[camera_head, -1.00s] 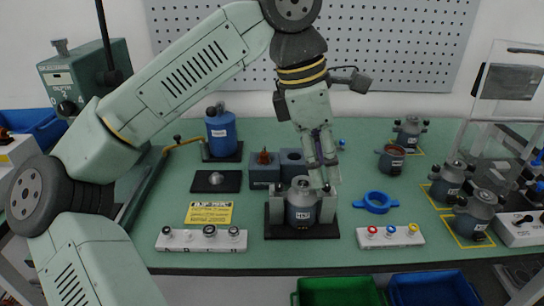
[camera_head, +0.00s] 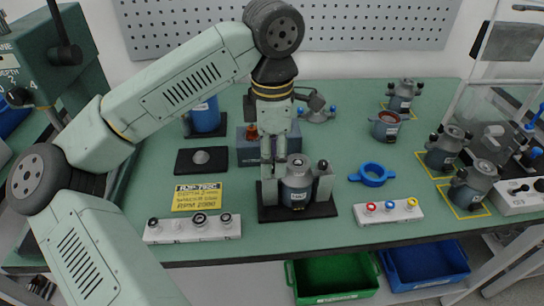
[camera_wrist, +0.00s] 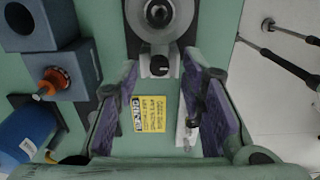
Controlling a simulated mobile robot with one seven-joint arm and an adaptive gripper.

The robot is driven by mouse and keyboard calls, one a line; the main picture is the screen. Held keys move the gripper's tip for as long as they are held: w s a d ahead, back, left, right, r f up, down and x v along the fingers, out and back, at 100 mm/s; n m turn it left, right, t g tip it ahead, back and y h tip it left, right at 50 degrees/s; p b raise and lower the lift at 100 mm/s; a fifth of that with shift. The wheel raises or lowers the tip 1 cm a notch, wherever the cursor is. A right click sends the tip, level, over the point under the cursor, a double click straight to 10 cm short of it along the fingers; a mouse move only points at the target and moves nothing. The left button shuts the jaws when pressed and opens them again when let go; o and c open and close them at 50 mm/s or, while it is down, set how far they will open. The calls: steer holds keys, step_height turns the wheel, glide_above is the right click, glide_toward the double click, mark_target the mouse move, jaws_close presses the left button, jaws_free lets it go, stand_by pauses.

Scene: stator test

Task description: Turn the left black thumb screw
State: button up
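A grey stator housing (camera_head: 297,188) stands upright between two grey jaws on a black fixture base (camera_head: 318,211). The right black thumb screw (camera_head: 323,164) shows on top of the right jaw. The left thumb screw is hidden behind my gripper (camera_head: 273,172) in the head view. In the wrist view the left black thumb screw (camera_wrist: 159,66) sits beside the housing (camera_wrist: 160,14). My gripper (camera_wrist: 162,82) is open, with its purple-padded fingers on either side of this screw and a gap to each. It points down over the left jaw. I cannot tell the height gap.
A yellow label (camera_head: 198,197) and a white strip with black-ringed parts (camera_head: 192,229) lie left of the fixture. Blue-grey blocks (camera_head: 250,155) stand close behind. A blue ring (camera_head: 372,175) and another white strip (camera_head: 388,212) lie right.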

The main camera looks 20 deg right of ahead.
steer(key=shift+f, duration=0.85)
steer(key=shift+c, duration=0.2)
jaws_close()
